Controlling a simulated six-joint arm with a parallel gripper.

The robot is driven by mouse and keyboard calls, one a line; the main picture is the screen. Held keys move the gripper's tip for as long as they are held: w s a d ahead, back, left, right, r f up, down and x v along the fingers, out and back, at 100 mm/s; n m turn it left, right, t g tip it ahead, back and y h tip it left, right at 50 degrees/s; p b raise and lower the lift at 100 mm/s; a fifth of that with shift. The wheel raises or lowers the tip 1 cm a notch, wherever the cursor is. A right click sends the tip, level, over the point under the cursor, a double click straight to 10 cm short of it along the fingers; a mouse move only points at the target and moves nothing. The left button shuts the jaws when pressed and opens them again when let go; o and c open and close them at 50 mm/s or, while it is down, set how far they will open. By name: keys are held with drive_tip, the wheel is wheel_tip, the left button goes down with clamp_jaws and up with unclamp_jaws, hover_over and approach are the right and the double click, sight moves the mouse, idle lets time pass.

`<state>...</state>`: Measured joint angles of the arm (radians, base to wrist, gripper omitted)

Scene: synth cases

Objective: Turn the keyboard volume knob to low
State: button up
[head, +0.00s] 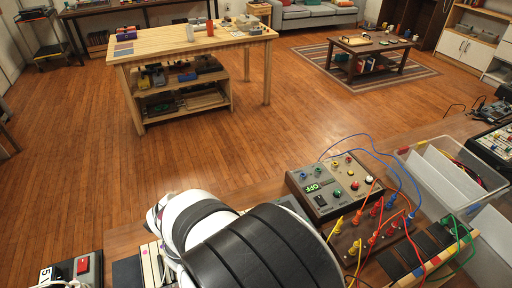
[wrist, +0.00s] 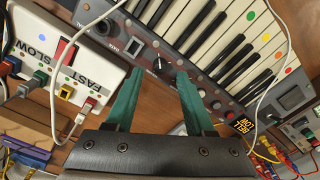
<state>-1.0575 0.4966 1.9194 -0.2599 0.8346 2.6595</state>
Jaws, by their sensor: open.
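The keyboard (wrist: 205,70) lies across the top of the wrist view, with white and black keys and a grey-brown control panel. A black knob (wrist: 160,66) with a pale pointer mark stands on the panel; its label is too small to read. In the head view my arm hides the gripper and most of the keyboard.
A white box (wrist: 70,55) marked FAST and SLOW, with plugs and cables, stands left of my gripper. White cables cross the wrist view. In the head view, a grey control box (head: 335,184) with coloured leads and a clear bin (head: 402,152) stand at the right.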

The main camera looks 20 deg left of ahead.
drive_tip(key=shift+f, duration=1.75)
clamp_jaws()
